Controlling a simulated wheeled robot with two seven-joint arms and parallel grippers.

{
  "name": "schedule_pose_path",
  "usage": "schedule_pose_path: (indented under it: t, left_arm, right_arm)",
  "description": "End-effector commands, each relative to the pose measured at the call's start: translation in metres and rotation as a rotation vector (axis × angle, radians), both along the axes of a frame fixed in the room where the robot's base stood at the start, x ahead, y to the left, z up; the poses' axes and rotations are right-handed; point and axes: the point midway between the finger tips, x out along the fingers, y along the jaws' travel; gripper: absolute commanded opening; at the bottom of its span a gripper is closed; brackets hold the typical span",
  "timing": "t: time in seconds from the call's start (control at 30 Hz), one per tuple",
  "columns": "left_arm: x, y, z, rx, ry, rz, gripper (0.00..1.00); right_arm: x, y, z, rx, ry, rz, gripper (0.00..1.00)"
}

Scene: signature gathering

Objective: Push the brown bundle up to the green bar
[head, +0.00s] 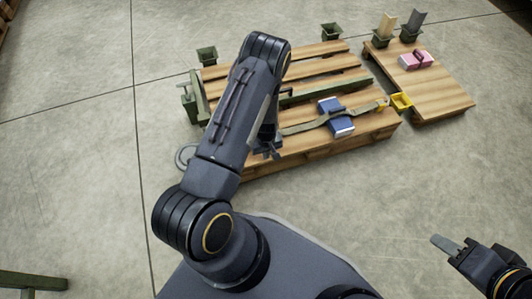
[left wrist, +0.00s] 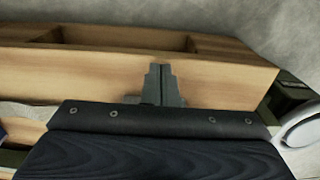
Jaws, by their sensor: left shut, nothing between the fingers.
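I cannot make out a brown bundle; my left arm hides part of the pallet (head: 350,140). A long green bar (head: 318,91) lies across the pallet, and a shorter green bar (head: 200,98) stands along its left end. My left gripper (head: 266,153) is at the pallet's near edge, partly behind my arm. In the left wrist view its fingers (left wrist: 160,83) are shut together with nothing between them, in front of the wooden pallet side (left wrist: 90,75). My right gripper (head: 448,244) is low at the right, away from the pallet; its jaw gap does not show clearly.
A smaller pallet (head: 440,98) at the right holds a pink bundle (head: 416,61). Green bins (head: 207,56) stand around.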

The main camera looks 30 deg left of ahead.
Motion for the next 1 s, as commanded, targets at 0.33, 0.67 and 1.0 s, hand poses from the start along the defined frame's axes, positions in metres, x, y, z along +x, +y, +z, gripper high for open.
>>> schedule_pose_path:
  t: [0.33,0.67,1.0]
  left_arm:
    - [0.000,0.000,0.054,0.000,-0.001,-0.001,0.00]
    - [0.000,-0.001,0.097,0.000,0.000,-0.001,0.00]
    - [0.000,0.000,0.101,-0.002,-0.001,0.000,0.00]
  right_arm:
    - [0.000,0.000,0.027,0.000,0.000,0.000,0.36]
    - [0.000,0.000,0.044,0.000,0.000,0.000,0.36]
    - [0.000,0.000,0.044,0.000,0.000,0.000,0.36]
